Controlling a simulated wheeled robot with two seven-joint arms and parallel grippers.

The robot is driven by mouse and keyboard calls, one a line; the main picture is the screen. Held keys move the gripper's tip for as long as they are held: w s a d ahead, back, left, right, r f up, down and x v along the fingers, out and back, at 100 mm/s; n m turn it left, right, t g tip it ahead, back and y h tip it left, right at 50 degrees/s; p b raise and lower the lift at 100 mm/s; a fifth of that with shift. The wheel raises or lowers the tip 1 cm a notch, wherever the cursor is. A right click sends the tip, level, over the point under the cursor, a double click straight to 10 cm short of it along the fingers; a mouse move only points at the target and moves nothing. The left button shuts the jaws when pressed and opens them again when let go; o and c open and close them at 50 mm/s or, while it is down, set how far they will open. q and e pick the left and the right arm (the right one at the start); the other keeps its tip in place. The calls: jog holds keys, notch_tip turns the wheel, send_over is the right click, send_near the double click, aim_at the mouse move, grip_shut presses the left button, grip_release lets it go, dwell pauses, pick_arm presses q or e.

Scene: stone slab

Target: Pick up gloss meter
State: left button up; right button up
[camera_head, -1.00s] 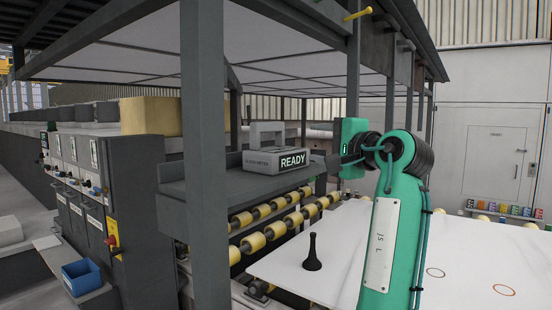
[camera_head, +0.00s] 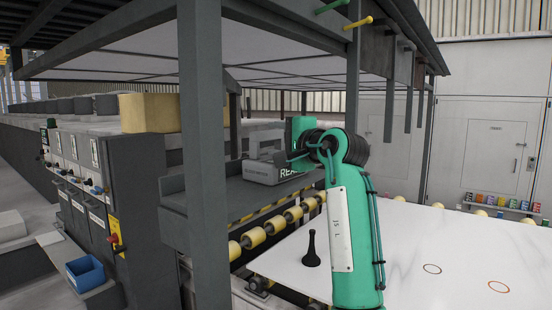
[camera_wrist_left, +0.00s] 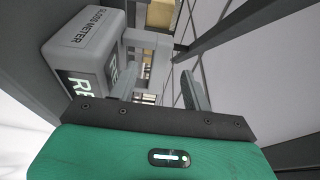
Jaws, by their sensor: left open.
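The gloss meter (camera_head: 262,172) is a grey box with a raised handle, standing on a dark shelf (camera_head: 236,196) in the head view. My left gripper (camera_head: 284,150) is at its right side and covers part of its READY display. In the left wrist view the gloss meter (camera_wrist_left: 88,42) lies at the left, with its label readable. Its handle (camera_wrist_left: 150,38) shows beyond the open fingers of my left gripper (camera_wrist_left: 157,82). The fingers are apart and empty; I cannot tell how far they are from the handle. My right gripper is not in view.
A dark post (camera_head: 204,150) stands in front of the shelf's left part. A canopy (camera_head: 270,62) hangs above, with coloured pegs along its edge. Yellow rollers (camera_head: 253,238) and a white slab (camera_head: 420,255) with a black stand-like object (camera_head: 311,250) lie below.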

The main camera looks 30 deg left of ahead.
aim_at(264, 137)
pick_arm(q)
jog(key=shift+s+p+x, duration=0.2)
jog(key=shift+p+x, duration=0.5)
jog(key=shift+x, duration=0.9)
jog(key=shift+r, duration=0.1)
grip_shut()
